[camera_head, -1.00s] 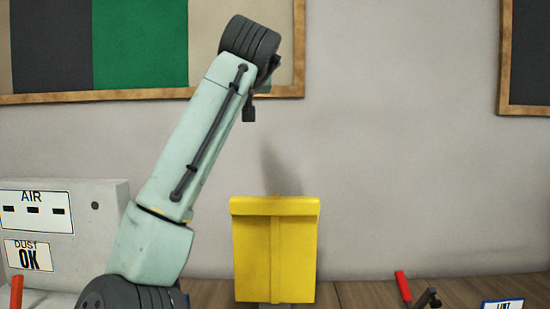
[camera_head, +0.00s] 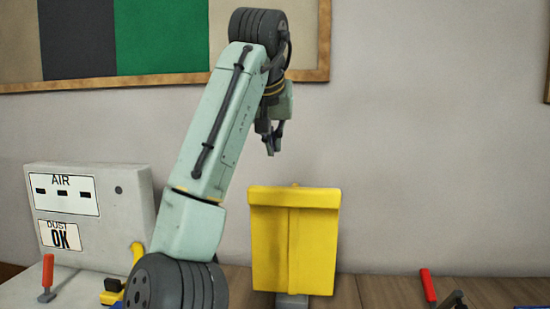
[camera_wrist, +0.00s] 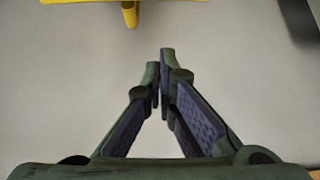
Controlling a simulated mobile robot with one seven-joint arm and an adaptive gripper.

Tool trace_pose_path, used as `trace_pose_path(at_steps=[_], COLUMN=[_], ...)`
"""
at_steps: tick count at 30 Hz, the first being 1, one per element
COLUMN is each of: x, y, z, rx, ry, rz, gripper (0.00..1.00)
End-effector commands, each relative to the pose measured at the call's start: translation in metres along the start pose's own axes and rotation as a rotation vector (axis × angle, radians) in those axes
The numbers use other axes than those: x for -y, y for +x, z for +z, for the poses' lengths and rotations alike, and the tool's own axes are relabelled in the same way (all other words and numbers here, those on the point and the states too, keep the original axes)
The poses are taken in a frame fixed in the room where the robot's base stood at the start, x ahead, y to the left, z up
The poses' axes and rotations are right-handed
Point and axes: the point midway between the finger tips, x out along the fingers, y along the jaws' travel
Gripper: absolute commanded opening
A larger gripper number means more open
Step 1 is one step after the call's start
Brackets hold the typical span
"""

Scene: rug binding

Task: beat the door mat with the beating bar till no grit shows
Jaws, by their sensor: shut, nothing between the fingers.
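My gripper (camera_head: 272,145) hangs in the air, above and a little left of the yellow upright panel (camera_head: 268,250). In the wrist view my gripper (camera_wrist: 160,62) has its fingertips together, with nothing between them. A yellow edge (camera_wrist: 90,1) and a short yellow peg (camera_wrist: 130,14) show at the top of that view, apart from the fingers. I cannot make out a door mat, grit or a beating bar for certain in either view.
A grey box (camera_head: 130,215) with a sign reading AIR and a sign reading DUST OK stands at left. Red handles (camera_head: 47,272) (camera_head: 428,285) stick up at both sides. A yellow curved part (camera_head: 137,256) is beside my arm.

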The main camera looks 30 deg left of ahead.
Motion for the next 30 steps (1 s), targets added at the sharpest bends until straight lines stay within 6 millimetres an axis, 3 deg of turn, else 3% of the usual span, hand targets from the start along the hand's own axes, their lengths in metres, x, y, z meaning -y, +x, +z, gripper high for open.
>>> trace_pose_path(at_steps=[14,21,30], x=[0.001,0.001,0.000], y=[0.093,0.072,0.067], z=[-0.001,0.024,0.032], rx=[0.004,-0.001,0.001], ry=[-0.001,-0.001,-0.002], rz=[0.000,-0.001,0.000], gripper=[0.00,0.00,0.00])
